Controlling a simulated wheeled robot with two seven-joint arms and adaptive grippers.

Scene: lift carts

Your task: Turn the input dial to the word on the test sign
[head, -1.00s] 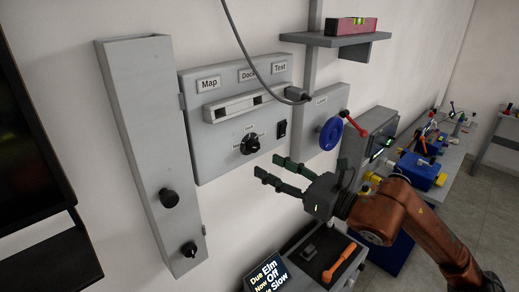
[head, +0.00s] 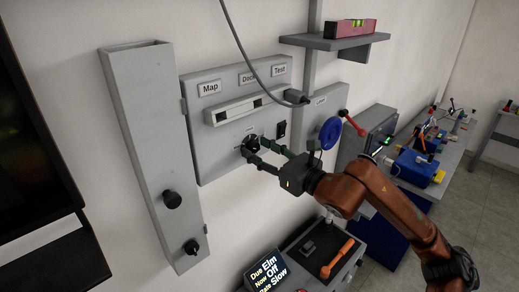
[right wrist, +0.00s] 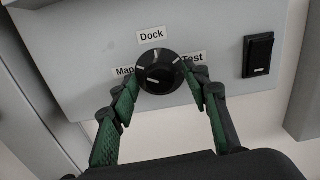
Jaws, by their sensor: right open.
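The input dial (right wrist: 160,72) is a round black knob with white marks, on a grey wall panel (head: 215,150). In the right wrist view the word Map is at its left, Dock above, Test at its right. I cannot tell which mark is its pointer. My right gripper (head: 249,148) is open at the dial, with one green finger on each side; in the right wrist view (right wrist: 163,86) the fingertips are close to its rim, and contact is unclear. A dark sign (head: 267,270) shows words including Elm, Off and Slow. My left gripper is not in view.
A black switch (head: 282,129) is right of the dial. Above are Map, Dock and Test labels over a slotted white bar (head: 235,109). A cable plug (head: 296,96) hangs near it. A blue wheel (head: 330,133) and shelf (head: 345,40) are to the right.

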